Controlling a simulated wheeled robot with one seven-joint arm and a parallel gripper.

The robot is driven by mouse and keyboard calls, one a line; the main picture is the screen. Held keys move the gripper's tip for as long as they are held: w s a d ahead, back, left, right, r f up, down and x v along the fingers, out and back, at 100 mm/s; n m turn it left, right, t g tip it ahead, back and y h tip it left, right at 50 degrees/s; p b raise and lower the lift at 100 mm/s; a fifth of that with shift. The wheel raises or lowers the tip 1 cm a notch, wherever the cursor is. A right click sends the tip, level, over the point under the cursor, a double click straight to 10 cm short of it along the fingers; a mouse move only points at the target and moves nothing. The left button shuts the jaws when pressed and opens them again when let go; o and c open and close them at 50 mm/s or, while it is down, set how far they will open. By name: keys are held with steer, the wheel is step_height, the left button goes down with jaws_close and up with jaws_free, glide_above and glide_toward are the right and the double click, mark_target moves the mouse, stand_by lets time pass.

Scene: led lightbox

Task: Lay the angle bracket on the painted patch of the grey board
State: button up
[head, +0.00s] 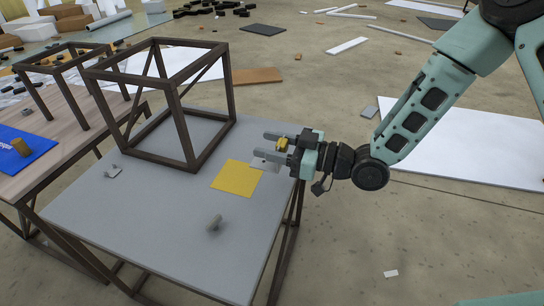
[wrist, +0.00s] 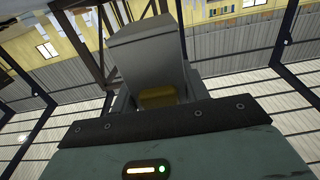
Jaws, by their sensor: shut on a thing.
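My gripper (head: 268,147) is at the right edge of the grey board (head: 160,210), its fingers pointing left. It is shut on a pale grey plate-like piece, which looks like the angle bracket (head: 263,164). The bracket shows below the fingers, close to the right corner of the yellow painted patch (head: 237,178); I cannot tell its exact height above the board. The patch is otherwise bare. A yellow part (head: 281,144) shows between the fingers near the palm. In the wrist view, grey surfaces fill the centre around this yellow part (wrist: 158,97); finger and bracket are hard to separate there.
A dark open frame (head: 193,125) stands on the board's back half. A small grey fitting (head: 113,171) lies at the left and a grey peg-like piece (head: 214,223) near the front. A wooden table (head: 80,150) with a blue patch (head: 22,150) adjoins at left.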

step_height(320, 180, up, 3)
steer(key=shift+f, duration=0.1)
steer(key=w+d+f+m+t+h, duration=0.4)
steer(key=d+f, duration=0.1)
steer(key=d, duration=0.3)
steer(key=w+d+f+m+t+h, duration=0.3)
steer(key=d+f+t, duration=0.15)
steer(key=d, duration=0.45)
steer(key=s+d+f+m+t+h+p, duration=0.1)
steer(key=d+f+m+t+h, duration=0.1)
steer(key=d+f+m+h, duration=0.4)
steer(key=s+d+f+m+t+h, duration=0.1)
steer(key=d+h, duration=0.3)
steer(key=d, duration=0.5)
steer(key=s+r+p, duration=0.4)
steer(key=r+p, duration=0.6)
steer(key=p, duration=0.2)
steer(key=s+r+p, duration=0.4)
steer(key=r+p, duration=0.6)
steer(key=p, duration=0.2)
steer(key=shift+s+a+r, duration=0.15)
steer(key=shift+s+a, duration=0.1)
steer(key=shift+a, duration=0.05)
steer(key=shift+d, duration=0.1)
steer(key=shift+a, duration=0.2)
